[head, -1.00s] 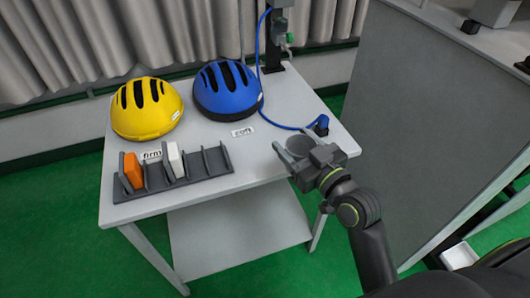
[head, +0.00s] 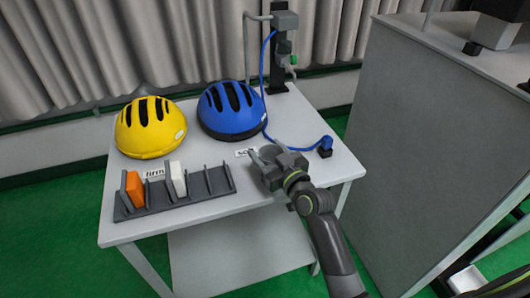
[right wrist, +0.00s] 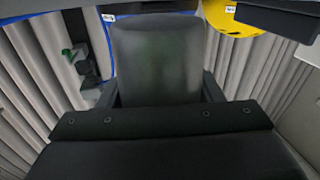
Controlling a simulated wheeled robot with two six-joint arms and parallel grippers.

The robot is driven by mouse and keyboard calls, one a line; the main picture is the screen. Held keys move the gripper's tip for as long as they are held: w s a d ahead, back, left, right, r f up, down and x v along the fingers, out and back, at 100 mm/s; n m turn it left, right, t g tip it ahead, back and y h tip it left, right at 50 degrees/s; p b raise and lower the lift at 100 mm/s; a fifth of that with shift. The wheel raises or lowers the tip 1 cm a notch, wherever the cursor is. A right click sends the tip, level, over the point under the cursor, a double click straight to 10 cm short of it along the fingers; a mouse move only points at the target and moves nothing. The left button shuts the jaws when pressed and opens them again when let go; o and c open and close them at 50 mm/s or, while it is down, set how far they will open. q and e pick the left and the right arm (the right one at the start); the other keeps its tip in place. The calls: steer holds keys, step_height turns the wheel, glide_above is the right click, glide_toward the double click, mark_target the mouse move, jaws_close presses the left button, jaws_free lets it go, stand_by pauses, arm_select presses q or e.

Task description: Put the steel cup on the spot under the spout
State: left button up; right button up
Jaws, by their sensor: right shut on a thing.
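The steel cup (right wrist: 158,62) is a dull grey, rounded body that fills the middle of the right wrist view, between the fingers of my right gripper. In the head view my right gripper (head: 269,153) is shut on it over the table's right half, near the front, and hides most of it. I cannot tell whether the cup touches the table. The black tower (head: 279,75) stands at the table's back edge, with a grey head and a green fitting (head: 291,60) that may be the spout. I cannot make out the spot under it. My left gripper is not in view.
On the white table (head: 215,225) are a yellow helmet (head: 150,128), a blue helmet (head: 231,110) and a dark rack (head: 175,204) with orange and white blocks. A grey cabinet (head: 425,140) stands right.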

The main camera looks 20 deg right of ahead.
steer(key=shift+w+a+f, duration=0.2)
steer(key=shift+w+f, duration=0.35)
steer(key=shift+w, duration=0.15)
steer(key=shift+f, duration=0.1)
steer(key=shift+f+b, duration=0.2)
steer(key=shift+b, duration=0.15)
steer(key=o, duration=1)
steer(key=shift+r, duration=0.1)
